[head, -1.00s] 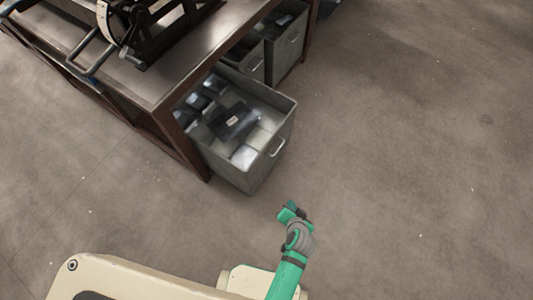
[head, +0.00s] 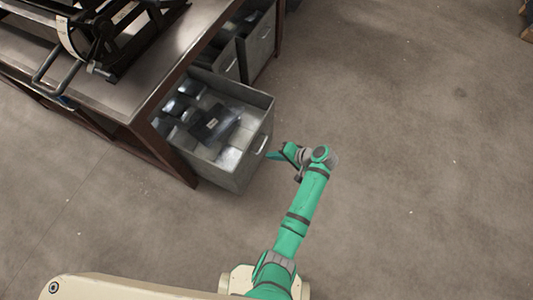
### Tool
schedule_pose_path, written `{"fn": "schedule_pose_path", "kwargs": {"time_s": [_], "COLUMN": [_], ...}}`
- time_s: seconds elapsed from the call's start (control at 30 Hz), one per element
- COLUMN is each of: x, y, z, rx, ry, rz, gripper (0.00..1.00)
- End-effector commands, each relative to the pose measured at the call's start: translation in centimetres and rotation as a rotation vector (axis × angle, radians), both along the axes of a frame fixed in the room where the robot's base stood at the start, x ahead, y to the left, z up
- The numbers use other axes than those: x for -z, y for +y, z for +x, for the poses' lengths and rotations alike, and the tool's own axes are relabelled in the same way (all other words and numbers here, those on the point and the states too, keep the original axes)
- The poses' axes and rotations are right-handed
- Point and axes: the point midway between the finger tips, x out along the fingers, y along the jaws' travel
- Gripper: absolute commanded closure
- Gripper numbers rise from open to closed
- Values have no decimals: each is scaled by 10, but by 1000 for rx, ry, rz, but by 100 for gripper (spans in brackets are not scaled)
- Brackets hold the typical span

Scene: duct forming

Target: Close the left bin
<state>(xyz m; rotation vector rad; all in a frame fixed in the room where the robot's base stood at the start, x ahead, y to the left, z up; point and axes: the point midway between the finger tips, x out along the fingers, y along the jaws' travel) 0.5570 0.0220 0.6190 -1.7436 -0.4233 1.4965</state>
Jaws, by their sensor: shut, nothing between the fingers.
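The left bin (head: 237,171) is a grey metal drawer-like box, pulled well out from under the workbench. Its front, with a light handle (head: 261,144), faces right. Several dark and pale items lie inside it. My green gripper (head: 272,155) is at the front of the bin, near the handle, its fingers pointing left toward it. I cannot tell whether the fingertips touch the front. The gripper is shut and holds nothing.
The workbench (head: 117,93) has a dark frame and carries a black machine (head: 110,40). Other grey bins (head: 258,47) sit under it farther back. The concrete floor (head: 400,150) to the right is clear.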

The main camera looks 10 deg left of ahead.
Motion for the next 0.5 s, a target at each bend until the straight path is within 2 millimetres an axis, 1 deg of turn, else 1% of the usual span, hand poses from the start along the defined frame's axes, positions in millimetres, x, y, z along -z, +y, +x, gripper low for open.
{"fn": "schedule_pose_path", "kwargs": {"time_s": [0.03,0.2,0.4,0.47,0.5], "x": [6,27,52,60,59], "y": [7,31,55,61,67], "z": [1,9,19,21,24], "rx": [-4,-8,-4,-2,-3], "ry": [3,2,1,1,-1], "rz": [0,0,-1,-2,-2], "gripper": [100,100,100,100,100]}}
